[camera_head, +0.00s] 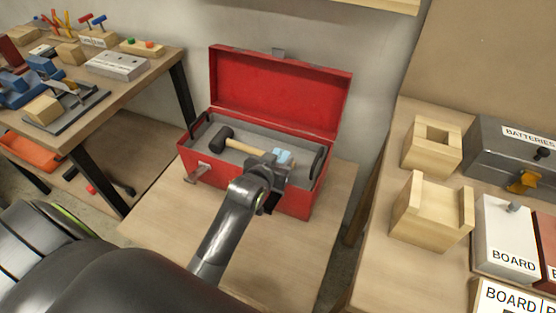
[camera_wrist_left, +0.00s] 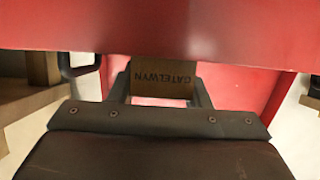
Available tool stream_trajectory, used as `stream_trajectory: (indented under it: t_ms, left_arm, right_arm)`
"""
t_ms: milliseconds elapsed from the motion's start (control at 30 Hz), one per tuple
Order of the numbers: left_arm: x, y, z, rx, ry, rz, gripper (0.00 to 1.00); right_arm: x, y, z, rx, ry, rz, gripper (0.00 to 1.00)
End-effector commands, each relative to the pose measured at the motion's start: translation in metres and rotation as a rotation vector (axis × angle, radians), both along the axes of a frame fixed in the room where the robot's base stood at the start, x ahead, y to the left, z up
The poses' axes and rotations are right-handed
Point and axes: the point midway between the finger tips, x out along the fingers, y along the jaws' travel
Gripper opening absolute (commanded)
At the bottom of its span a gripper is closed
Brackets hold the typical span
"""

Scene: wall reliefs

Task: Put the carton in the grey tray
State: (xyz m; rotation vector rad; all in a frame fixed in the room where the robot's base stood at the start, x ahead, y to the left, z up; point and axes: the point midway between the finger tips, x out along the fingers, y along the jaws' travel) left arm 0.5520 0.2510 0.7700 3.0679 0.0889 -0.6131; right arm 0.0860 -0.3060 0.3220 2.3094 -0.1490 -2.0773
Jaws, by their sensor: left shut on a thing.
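My left gripper (camera_head: 280,163) is at the right part of the open red toolbox (camera_head: 290,200), shut on the carton. In the left wrist view the carton (camera_wrist_left: 162,80) is a brown face marked GATELWYN between the two fingers. In the head view a small pale blue part of the carton (camera_head: 284,155) shows past the gripper; the rest is hidden. The grey tray (camera_head: 232,160) lies inside the toolbox, partly behind my gripper. I cannot tell whether the carton touches the tray. My right gripper is not in view.
A black-headed hammer (camera_head: 222,138) with a wooden handle lies in the toolbox, its handle running toward my gripper. The raised lid (camera_head: 280,92) stands behind. Wooden holders (camera_head: 432,215) and labelled boxes stand right; a cluttered bench (camera_head: 130,85) is left.

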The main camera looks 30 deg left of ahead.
Motion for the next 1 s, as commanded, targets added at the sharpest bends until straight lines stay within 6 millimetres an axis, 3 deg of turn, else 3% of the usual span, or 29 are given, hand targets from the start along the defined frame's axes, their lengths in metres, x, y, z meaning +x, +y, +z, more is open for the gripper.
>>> stream_trajectory:
  t_ms: [400, 433, 567, 1000]
  left_arm:
    - [0.0003, -0.0001, -0.006, 0.0, -0.003, 0.0, 0.15]
    - [0.0001, 0.0, -0.0059, 0.0, -0.001, 0.0, 0.47]
    - [0.0001, 0.0, -0.0057, 0.0, -0.001, 0.0, 0.64]
    - [-0.0072, -0.0004, 0.0, -0.001, -0.001, 0.0, 0.65]
  right_arm:
    - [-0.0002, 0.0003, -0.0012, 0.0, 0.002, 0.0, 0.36]
    - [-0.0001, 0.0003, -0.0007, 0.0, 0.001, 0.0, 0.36]
    - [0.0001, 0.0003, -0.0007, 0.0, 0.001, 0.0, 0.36]
    - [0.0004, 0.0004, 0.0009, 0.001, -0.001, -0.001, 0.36]
